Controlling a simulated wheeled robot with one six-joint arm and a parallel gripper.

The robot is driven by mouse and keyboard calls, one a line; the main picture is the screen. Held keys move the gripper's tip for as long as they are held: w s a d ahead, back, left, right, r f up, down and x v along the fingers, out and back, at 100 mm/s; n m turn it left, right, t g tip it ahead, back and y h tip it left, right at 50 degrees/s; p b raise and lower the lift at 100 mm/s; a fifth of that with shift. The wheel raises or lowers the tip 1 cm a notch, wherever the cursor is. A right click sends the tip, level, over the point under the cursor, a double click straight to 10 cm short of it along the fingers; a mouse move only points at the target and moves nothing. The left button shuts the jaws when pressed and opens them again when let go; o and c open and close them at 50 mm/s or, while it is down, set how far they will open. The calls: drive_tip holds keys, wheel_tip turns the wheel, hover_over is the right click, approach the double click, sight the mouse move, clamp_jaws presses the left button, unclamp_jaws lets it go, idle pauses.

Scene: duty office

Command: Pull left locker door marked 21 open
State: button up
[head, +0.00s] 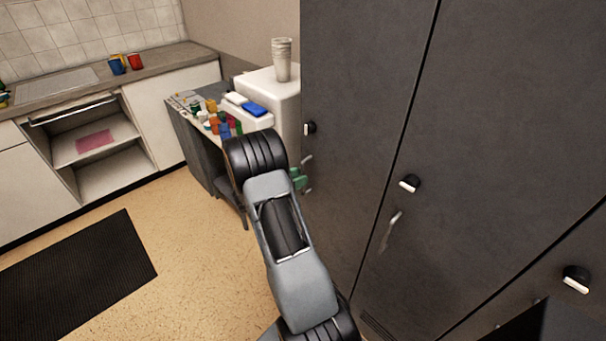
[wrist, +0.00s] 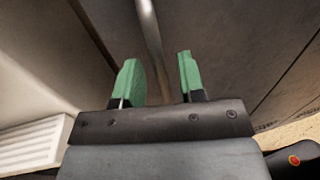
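The leftmost grey locker door (head: 350,100) stands at the centre of the head view and looks shut, flush with the door to its right. No number 21 is legible. It has a black-and-white knob (head: 310,128) and a metal handle (head: 307,161) lower down, partly hidden by my gripper. My gripper (head: 299,178) has green fingertips and is at the handle's height. In the wrist view my gripper (wrist: 158,78) is open, its fingers apart. A metal handle bar (wrist: 150,35) shows in the gap between them. I cannot tell whether either finger touches it.
The middle locker door (head: 480,130) has its own knob (head: 409,183) and handle (head: 390,230). A cluttered side table (head: 195,150) with bottles and a white box (head: 275,90) stands close behind my arm. The floor (head: 200,250) to the left is clear apart from a black mat (head: 80,275).

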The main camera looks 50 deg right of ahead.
drive_tip(key=shift+x, duration=0.95)
clamp_jaws()
